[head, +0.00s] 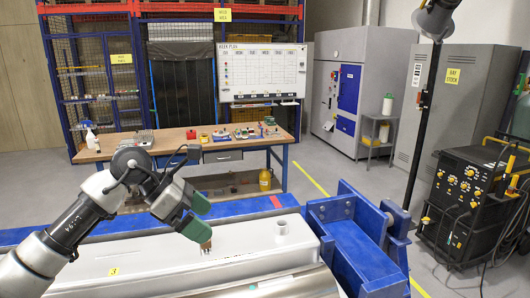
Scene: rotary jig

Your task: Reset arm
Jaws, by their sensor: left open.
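My left gripper (200,216) has two green fingertips, spread apart with a gap between them. It hangs over the white workpiece (150,262), which lies along the blue jig. A small brown piece (207,243) shows just below and right of the lower fingertip, above the workpiece's top. I cannot tell whether the gripper touches it. A short grey round stub (282,226) stands on the workpiece to the right. My right gripper is not in view.
A blue bracket (358,245) closes the jig's right end. Behind stands a wooden workbench (180,142) with small parts on it. A black cart (470,200) with yellow knobs stands at right. Open floor lies between the bench and the grey cabinets (365,85).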

